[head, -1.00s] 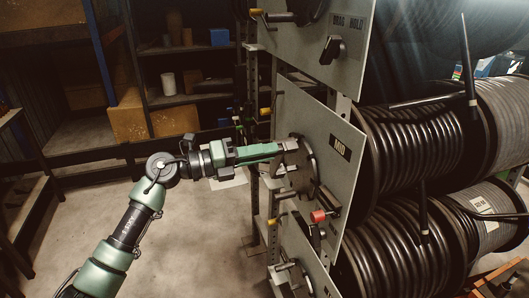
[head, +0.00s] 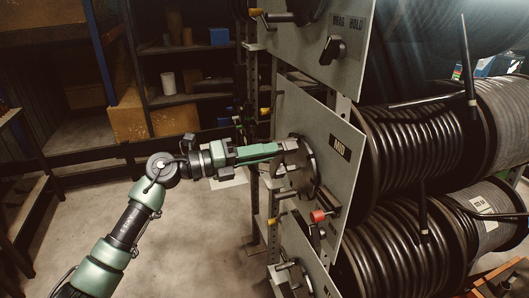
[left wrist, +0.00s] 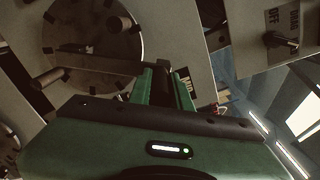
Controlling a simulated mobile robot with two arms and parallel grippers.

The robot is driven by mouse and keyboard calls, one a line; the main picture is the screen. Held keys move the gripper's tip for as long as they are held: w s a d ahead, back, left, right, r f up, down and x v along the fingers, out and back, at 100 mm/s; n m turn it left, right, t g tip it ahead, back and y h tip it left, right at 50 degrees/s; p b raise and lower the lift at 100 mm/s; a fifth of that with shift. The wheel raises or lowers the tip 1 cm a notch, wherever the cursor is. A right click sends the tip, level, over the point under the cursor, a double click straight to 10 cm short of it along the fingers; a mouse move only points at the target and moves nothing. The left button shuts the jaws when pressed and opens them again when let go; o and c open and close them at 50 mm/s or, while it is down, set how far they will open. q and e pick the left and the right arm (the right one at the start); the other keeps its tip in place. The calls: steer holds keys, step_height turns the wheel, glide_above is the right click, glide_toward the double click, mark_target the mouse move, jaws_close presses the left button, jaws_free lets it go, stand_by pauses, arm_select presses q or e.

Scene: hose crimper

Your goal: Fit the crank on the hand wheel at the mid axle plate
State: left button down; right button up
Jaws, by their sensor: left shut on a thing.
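The mid axle plate (head: 322,122) is a grey panel labelled MID. Its dark round hand wheel (head: 304,178) faces left and also shows in the left wrist view (left wrist: 95,22), with short round pegs on its face. My left gripper (head: 281,149) is at the upper part of the wheel, shut on the crank. In the left wrist view the crank's dark bar (left wrist: 105,63) runs left from my fingertips (left wrist: 160,76) across the wheel's edge. I cannot tell whether the crank touches the wheel or sits on it. My right gripper is not in view.
Below the wheel are a red knob (head: 318,216) and a yellow-tipped lever (head: 273,222). The upper panel (head: 310,62) has a black rotary switch (head: 333,47). Black hose reels (head: 400,150) stand right. Open floor (head: 195,245) lies left of the rack.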

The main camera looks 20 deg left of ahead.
mark_target(282, 149)
arm_select(q)
steer(key=shift+p+x, duration=0.45)
steer(key=shift+x, duration=1.6)
steer(key=c, duration=1.2)
jaws_free()
steer(key=shift+r, duration=0.1)
steer(key=shift+s+a+f, duration=0.15)
steer(key=shift+a+f, duration=0.1)
steer(key=shift+a, duration=0.05)
steer(key=b+v, duration=0.3)
steer(key=v, duration=0.3)
steer(key=shift+s+a, duration=0.15)
steer(key=shift+s+a+r, duration=0.2)
steer(key=shift+s+a, duration=0.05)
steer(key=shift+a, duration=0.05)
